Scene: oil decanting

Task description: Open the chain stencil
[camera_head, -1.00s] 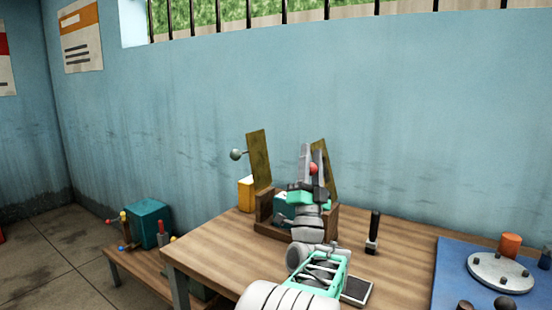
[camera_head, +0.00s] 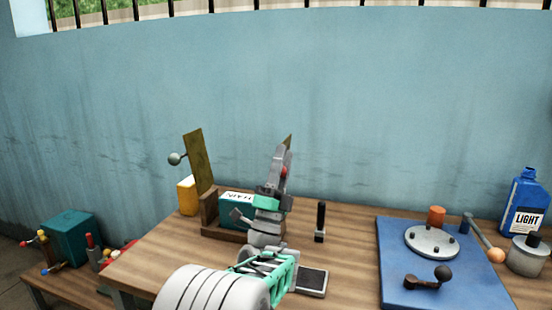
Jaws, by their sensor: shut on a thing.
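The chain stencil stands on the wooden table: a wooden holder (camera_head: 208,211) with two upright brass-coloured plates. The left plate (camera_head: 197,160) leans a little and has a grey ball knob (camera_head: 175,159) on its outer side. The right plate (camera_head: 288,139) is mostly hidden behind my gripper; only its top edge shows. A teal can with a white, partly hidden label (camera_head: 237,197) sits in the holder between the plates. The exact contact is partly hidden by the fingers.
A yellow can (camera_head: 187,194) stands behind the holder. A black-handled stamp (camera_head: 320,222) and a dark pad (camera_head: 312,281) are right of my arm. A blue board (camera_head: 440,285) with a round grey plate lies further right, near a blue oil jug (camera_head: 527,205). A lower bench stands left.

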